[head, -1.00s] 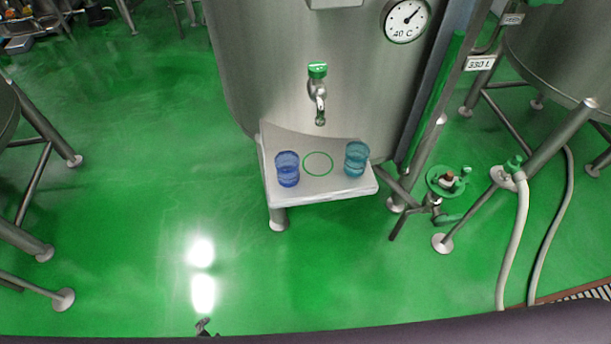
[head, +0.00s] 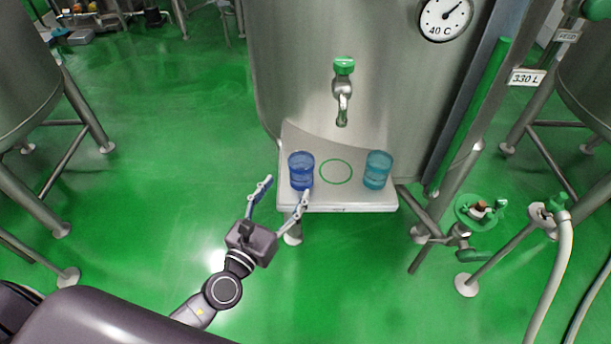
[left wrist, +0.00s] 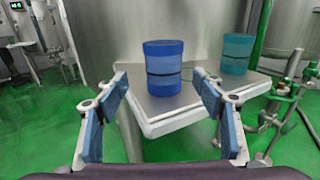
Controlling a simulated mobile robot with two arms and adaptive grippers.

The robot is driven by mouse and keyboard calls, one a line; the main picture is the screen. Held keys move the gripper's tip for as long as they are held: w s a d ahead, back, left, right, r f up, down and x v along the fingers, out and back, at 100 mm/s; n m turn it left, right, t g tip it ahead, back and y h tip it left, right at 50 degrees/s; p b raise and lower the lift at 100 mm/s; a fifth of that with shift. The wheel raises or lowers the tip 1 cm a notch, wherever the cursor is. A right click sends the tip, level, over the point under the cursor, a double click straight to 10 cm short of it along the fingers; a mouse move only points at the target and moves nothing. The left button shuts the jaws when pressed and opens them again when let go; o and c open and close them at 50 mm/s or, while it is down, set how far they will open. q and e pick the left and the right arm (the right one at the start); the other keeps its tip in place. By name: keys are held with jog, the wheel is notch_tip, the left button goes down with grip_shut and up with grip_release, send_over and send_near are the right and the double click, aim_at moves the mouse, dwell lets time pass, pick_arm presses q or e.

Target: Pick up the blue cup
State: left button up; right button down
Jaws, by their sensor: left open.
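The blue cup (head: 301,171) stands upright on the left part of a small white shelf (head: 345,207) at the front of a steel tank. My left gripper (head: 283,190) is open and empty, in front of and a little left of the cup, apart from it. In the left wrist view the blue cup (left wrist: 163,68) is ahead, beyond the gap between the open fingers (left wrist: 163,92). A teal cup (head: 377,170) stands on the right part of the shelf; it also shows in the left wrist view (left wrist: 236,53). My right gripper is not in view.
A green ring (head: 336,172) marks the shelf between the cups. A tap with a green top (head: 343,88) hangs above it. A valve (head: 478,211) and a pale hose (head: 556,270) are at the right. The green floor at left is open.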

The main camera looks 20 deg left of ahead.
aim_at(296, 178)
pick_arm(q)
jog(key=shift+w+d+r, duration=0.15)
jog(key=shift+w+d, duration=0.1)
jog(key=shift+w, duration=0.1)
jog(key=shift+w+d+p, duration=0.2)
jog(key=shift+w+p, duration=0.25)
jog(key=shift+w, duration=0.8)
jog(key=w, duration=0.1)
jog(key=w+p, duration=0.1)
jog(key=w, duration=0.1)
jog(key=shift+w+d+r, duration=0.1)
jog(key=shift+d+r, duration=0.05)
jog(key=shift+d, duration=0.25)
jog(key=shift+w+d, duration=0.1)
jog(key=shift+w, duration=0.55)
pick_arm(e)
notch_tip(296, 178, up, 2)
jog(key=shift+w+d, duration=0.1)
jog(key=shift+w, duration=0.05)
pick_arm(q)
jog(key=shift+c, duration=0.3)
jog(key=c, duration=1.1)
